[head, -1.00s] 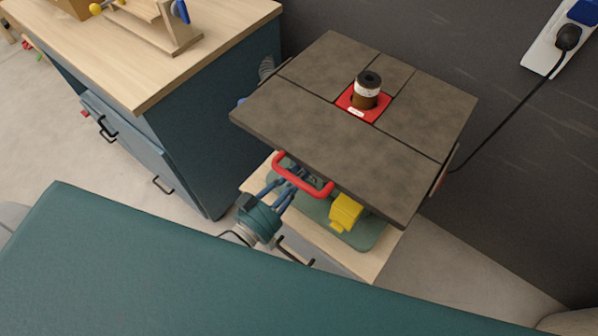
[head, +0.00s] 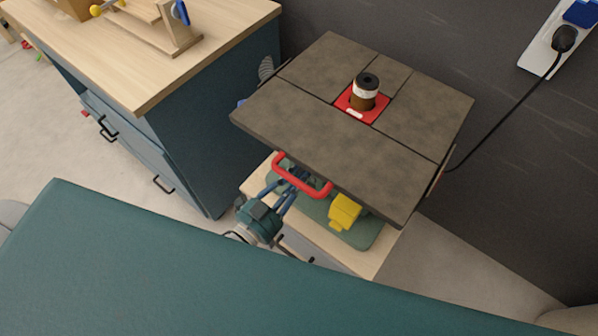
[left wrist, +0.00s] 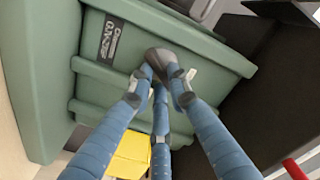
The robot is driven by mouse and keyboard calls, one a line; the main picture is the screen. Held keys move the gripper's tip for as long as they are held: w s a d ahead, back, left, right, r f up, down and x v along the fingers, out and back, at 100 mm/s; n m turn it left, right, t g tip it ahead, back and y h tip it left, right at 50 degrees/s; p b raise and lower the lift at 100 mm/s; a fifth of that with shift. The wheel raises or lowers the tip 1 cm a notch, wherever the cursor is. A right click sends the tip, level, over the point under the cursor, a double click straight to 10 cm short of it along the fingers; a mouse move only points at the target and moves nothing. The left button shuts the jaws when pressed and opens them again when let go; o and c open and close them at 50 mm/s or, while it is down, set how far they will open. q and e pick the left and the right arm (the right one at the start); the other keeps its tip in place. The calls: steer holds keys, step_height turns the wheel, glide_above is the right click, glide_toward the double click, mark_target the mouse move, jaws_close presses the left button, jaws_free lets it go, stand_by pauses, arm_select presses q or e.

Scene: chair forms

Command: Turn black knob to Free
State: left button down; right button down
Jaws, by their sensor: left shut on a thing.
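The black knob (left wrist: 160,59) is on the green machine body (left wrist: 60,95) in the left wrist view, between the tips of my blue fingers. A dark label with pale lettering (left wrist: 110,40) sits left of the knob; I cannot read its words clearly. My left gripper (left wrist: 161,76) is shut on the knob. The knob is hidden there. My right gripper is in neither view.
The dark machine tabletop (head: 300,85) overhangs my left gripper, with a red insert (head: 376,112) and a cylindrical part (head: 366,85) on top. A yellow box (head: 344,211) sits right of the gripper. A wood-topped cabinet (head: 195,135) stands left. A black cable (head: 510,115) runs right.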

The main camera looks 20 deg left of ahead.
arm_select(q)
steer(key=m, duration=0.3)
steer(key=m+b, duration=0.1)
steer(key=m, duration=0.6)
steer(key=shift+f+m+b, duration=0.35)
steer(key=shift+f+m, duration=0.05)
stand_by(0.3)
steer(key=c, duration=1.6)
jaws_free()
steer(key=shift+c, duration=0.2)
steer(key=shift+s+a, duration=0.1)
steer(key=v, duration=1.1)
steer(key=shift+s, duration=0.4)
steer(key=shift+a+r, duration=0.1)
